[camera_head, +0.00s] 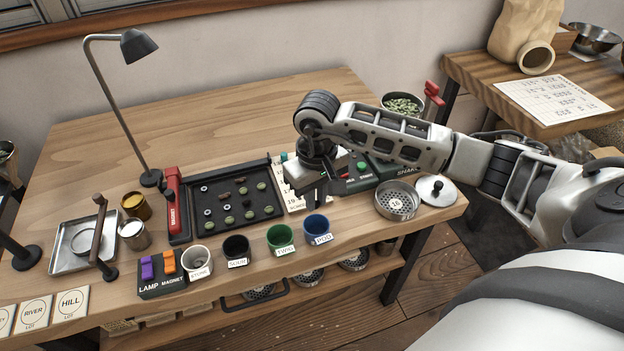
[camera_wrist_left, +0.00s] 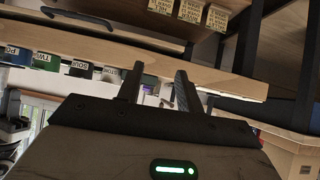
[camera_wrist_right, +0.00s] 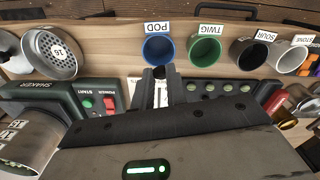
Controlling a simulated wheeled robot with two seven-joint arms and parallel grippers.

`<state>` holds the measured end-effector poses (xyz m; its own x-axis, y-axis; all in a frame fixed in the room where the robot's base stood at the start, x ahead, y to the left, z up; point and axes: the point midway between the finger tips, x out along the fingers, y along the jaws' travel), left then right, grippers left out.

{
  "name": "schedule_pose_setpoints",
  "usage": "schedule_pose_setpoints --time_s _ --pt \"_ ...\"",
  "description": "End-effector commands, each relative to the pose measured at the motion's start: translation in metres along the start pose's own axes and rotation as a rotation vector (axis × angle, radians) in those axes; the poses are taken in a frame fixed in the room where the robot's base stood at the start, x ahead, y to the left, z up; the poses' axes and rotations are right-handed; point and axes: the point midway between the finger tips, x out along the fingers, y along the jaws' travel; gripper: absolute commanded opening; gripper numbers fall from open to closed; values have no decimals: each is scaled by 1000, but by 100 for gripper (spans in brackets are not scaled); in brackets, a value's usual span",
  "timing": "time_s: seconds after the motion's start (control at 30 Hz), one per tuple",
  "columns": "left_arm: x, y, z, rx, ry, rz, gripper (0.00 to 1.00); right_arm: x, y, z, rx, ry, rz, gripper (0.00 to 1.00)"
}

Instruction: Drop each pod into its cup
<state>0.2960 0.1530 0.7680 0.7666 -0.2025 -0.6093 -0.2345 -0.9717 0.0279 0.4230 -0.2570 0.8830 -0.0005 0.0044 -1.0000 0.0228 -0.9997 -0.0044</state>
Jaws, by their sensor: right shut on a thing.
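The blue cup labelled POD (camera_head: 317,228) stands at the table's front edge; it also shows in the right wrist view (camera_wrist_right: 159,49). To its left stand the green TWIG cup (camera_head: 281,238), black SOUR cup (camera_head: 237,248) and white STONE cup (camera_head: 197,258). The black sorting tray (camera_head: 197,233) behind them holds several small green pieces, brown bits and pale rings. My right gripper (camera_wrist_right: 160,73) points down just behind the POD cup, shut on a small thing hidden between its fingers. My left gripper (camera_wrist_left: 159,72) is open and empty, below table level and outside the head view.
The shaker panel (camera_head: 362,178), a perforated tin (camera_head: 397,201) and its lid (camera_head: 437,190) are on the right. The table's back left is clear.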

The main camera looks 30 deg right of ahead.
Motion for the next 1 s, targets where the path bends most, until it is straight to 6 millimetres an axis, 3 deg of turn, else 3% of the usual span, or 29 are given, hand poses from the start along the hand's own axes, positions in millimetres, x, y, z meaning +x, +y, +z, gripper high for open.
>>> schedule_pose_setpoints --time_s 0.6,1.0 --pt "12 2 10 -2 7 8 36 50 3 0 -3 -1 3 0" --pt "10 4 7 -1 14 12 36 55 3 0 -4 0 3 0"
